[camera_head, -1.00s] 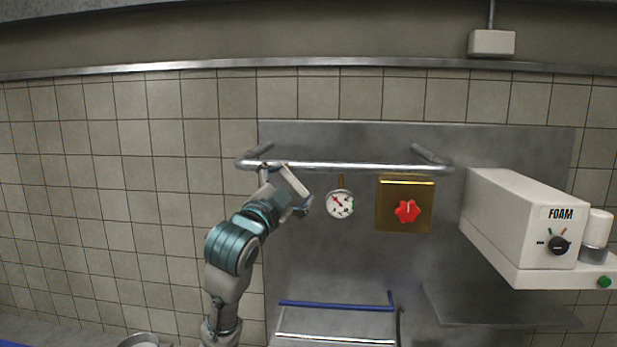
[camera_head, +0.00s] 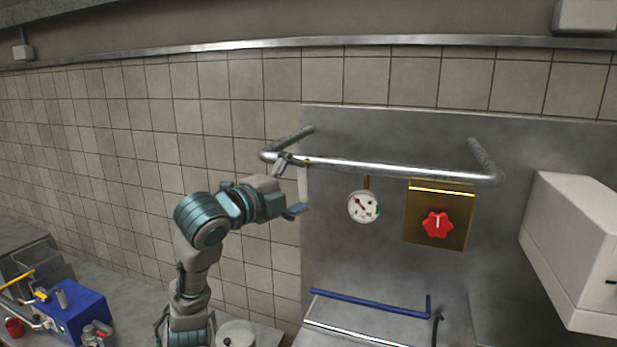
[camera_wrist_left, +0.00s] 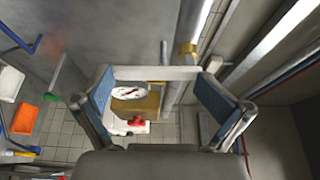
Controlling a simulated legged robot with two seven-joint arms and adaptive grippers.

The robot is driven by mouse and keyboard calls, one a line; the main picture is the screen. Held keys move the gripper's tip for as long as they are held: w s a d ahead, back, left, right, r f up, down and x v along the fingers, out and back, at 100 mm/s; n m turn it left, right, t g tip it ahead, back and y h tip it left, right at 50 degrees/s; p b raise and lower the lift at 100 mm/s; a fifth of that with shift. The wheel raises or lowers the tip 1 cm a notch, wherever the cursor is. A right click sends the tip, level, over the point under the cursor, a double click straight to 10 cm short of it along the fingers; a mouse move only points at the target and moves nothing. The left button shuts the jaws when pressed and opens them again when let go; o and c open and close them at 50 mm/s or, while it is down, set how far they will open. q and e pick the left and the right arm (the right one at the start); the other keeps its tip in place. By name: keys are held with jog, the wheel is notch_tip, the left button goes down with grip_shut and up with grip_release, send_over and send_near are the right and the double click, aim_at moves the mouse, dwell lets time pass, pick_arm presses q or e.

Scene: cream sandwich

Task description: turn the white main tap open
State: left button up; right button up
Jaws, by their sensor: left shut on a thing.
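The white main tap shows as a plain white lever (camera_head: 304,182) hanging almost upright below the left end of the steel rail. In the left wrist view the white lever (camera_wrist_left: 155,73) lies across from one fingertip to the other, close to a brass fitting (camera_wrist_left: 187,50) on the pipe. My left gripper (camera_head: 291,187) is shut on the lever, with one finger up by the rail and the blue-padded one lower. Both fingers (camera_wrist_left: 157,90) also show in the left wrist view. My right gripper is not in view.
The steel rail (camera_head: 400,169) runs just above the gripper. To the right are a round gauge (camera_head: 362,207) and a brass plate (camera_head: 410,236) with a red knob (camera_head: 437,225). A white box (camera_head: 575,250) juts out far right. A blue box (camera_head: 78,312) stands lower left.

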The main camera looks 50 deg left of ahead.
pick_arm(q)
jog(key=shift+a+r, duration=0.1)
jog(key=shift+a, duration=0.1)
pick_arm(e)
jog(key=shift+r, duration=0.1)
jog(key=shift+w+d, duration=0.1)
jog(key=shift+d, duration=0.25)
pick_arm(q)
jog(key=o, duration=1.3)
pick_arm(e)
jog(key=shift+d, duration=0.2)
